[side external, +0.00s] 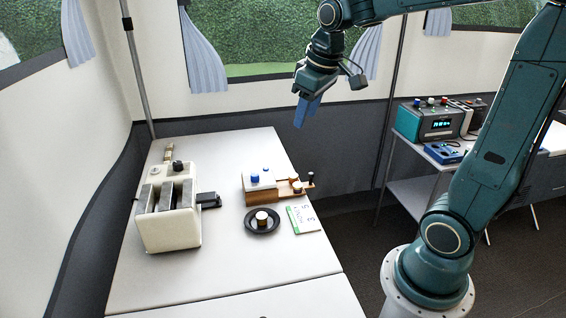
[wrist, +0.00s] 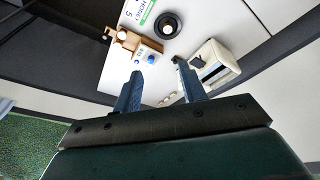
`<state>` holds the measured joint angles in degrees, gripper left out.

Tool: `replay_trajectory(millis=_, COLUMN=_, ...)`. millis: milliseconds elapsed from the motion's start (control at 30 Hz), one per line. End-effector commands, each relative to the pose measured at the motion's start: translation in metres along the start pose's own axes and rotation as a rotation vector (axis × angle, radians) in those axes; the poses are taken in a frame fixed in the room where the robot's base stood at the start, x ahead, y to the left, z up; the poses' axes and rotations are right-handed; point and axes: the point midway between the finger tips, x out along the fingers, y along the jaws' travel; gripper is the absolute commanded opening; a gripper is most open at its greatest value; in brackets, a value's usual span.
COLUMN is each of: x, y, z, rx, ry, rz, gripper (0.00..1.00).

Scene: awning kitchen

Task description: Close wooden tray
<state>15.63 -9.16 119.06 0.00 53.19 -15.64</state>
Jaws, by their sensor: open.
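The wooden tray (side external: 285,191) sticks out from the right side of a small box with a white top (side external: 258,180), on the white table. Small round pieces sit on the tray, and a dark-topped knob (side external: 310,179) stands at its outer end. In the wrist view the wooden tray (wrist: 122,37) juts from the white-topped box (wrist: 148,54) near the top. My gripper (side external: 305,112) is high above the table, behind the tray and apart from it. Its blue fingers (wrist: 158,68) are spread with nothing between them.
A cream toaster-like appliance (side external: 170,228) with a dark lever stands left of the box. A black plate (side external: 250,228) holding a small cup and a green-white card (side external: 303,219) lie in front of the tray. The table's right edge is close to the tray's outer end.

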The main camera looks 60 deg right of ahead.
Motion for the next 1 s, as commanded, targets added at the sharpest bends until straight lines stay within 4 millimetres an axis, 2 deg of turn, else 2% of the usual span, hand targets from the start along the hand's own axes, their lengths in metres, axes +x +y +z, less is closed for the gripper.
replay_trajectory(millis=200, x=0.031, y=0.039, z=-0.029, rx=0.002, ry=-0.062, rz=0.002, gripper=0.41)
replay_trajectory(millis=533, x=0.089, y=0.104, z=-0.055, rx=0.0, ry=-0.146, rz=-0.01, gripper=0.41)
replay_trajectory(millis=767, x=0.137, y=0.152, z=-0.06, rx=0.001, ry=-0.201, rz=-0.029, gripper=0.41)
replay_trajectory(millis=1000, x=0.191, y=0.2, z=-0.052, rx=0.002, ry=-0.251, rz=-0.055, gripper=0.41)
